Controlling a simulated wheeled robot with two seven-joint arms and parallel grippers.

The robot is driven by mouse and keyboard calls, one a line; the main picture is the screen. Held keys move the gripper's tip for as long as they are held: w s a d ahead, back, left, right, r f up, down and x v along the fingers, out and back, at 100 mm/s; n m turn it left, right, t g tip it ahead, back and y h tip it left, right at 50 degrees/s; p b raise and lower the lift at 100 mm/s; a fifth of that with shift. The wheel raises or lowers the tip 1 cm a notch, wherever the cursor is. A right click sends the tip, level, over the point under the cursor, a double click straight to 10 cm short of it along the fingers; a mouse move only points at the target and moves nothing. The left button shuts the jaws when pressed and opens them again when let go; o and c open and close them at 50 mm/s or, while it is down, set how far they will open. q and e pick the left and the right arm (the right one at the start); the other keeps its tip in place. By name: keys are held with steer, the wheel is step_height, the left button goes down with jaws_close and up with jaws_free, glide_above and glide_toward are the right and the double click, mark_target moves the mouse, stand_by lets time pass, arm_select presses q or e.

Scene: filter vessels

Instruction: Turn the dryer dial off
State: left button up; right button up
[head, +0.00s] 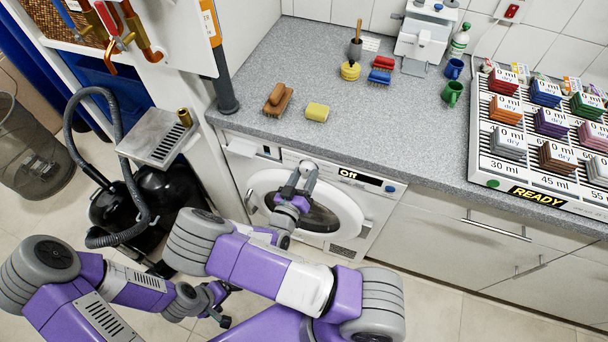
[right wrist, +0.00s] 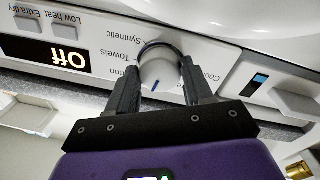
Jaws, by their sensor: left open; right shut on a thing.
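The dryer (head: 335,222) is a white front-loading machine under the grey counter. Its dial (right wrist: 160,72) is a round white-grey knob with a blue mark, seen in the right wrist view. My right gripper (right wrist: 161,84) is shut on the dial, one dark finger on each side. In the head view my right gripper (head: 302,176) is at the dryer's panel and covers the dial. The dryer's display (right wrist: 45,55) reads "Off" in the right wrist view. My left gripper (head: 218,303) is low at the left, open and away from the dryer.
The counter (head: 290,75) holds brushes, a yellow sponge (head: 317,112), cups and a rack (head: 478,150) of labelled blocks. A black vacuum cleaner (head: 170,190) with a hose stands left of the dryer. Closed cabinets (head: 430,240) are on the right.

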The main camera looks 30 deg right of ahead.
steer(key=shift+n, duration=0.9)
steer(key=o, duration=1)
steer(key=p+v, duration=0.1)
steer(key=v, duration=0.6)
steer(key=shift+s+a+f, duration=0.1)
steer(key=shift+s+a, duration=0.1)
steer(key=shift+s, duration=0.05)
